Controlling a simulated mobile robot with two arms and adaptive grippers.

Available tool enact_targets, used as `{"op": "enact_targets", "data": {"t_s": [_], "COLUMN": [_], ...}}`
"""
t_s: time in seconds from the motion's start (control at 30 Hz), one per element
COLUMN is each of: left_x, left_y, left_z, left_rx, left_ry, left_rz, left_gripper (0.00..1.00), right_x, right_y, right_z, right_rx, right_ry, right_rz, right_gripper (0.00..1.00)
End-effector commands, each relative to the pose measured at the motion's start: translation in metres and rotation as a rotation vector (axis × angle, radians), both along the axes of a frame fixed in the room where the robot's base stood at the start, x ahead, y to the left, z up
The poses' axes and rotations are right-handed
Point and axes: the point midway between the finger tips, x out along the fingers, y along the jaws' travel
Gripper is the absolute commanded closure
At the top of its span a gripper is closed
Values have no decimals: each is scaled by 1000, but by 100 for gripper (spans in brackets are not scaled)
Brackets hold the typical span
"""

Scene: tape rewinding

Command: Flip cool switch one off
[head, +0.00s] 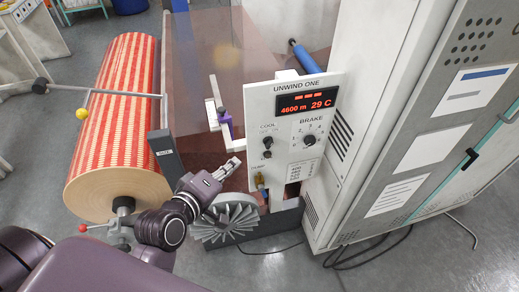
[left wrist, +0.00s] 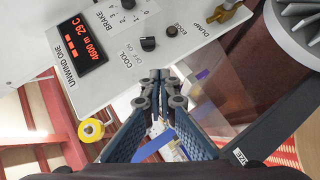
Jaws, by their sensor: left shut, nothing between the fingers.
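The cool switch (head: 267,141) is a small black knob under the COOL, OFF and ON lettering on the white UNWIND ONE panel (head: 283,101). It also shows in the left wrist view (left wrist: 148,44), just beyond my fingertips; which way it points is hard to tell. My left gripper (head: 236,161) is shut and empty. It is left of the panel and a little below the knob in the head view. In the left wrist view the closed fingertips (left wrist: 160,80) are apart from the knob. My right gripper is in neither view.
The EDGE knob (left wrist: 172,31) sits close beside the cool switch. The brake dial (head: 310,139) is to its right. A grey fan-like wheel (head: 226,219) is below my gripper. A red striped roll (head: 117,110) lies left, and a tall cabinet (head: 400,110) stands right.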

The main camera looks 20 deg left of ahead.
Motion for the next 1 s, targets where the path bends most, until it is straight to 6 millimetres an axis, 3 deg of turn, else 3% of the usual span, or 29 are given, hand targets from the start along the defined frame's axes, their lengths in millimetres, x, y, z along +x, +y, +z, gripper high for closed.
{"op": "enact_targets", "data": {"t_s": [0.13, 0.57, 0.77, 1.0], "left_x": [-2, 1, 24, 63], "left_y": [1, 1, -2, -7], "left_z": [17, 17, 11, -4], "left_rx": [-15, -17, -17, -17], "left_ry": [-20, -22, -22, -22], "left_rz": [8, 8, 7, 7], "left_gripper": [100, 100, 100, 100], "right_x": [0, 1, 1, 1], "right_y": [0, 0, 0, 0], "right_z": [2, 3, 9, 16], "right_rx": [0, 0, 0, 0], "right_ry": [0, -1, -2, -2], "right_rz": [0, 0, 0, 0], "right_gripper": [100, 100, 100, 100]}}
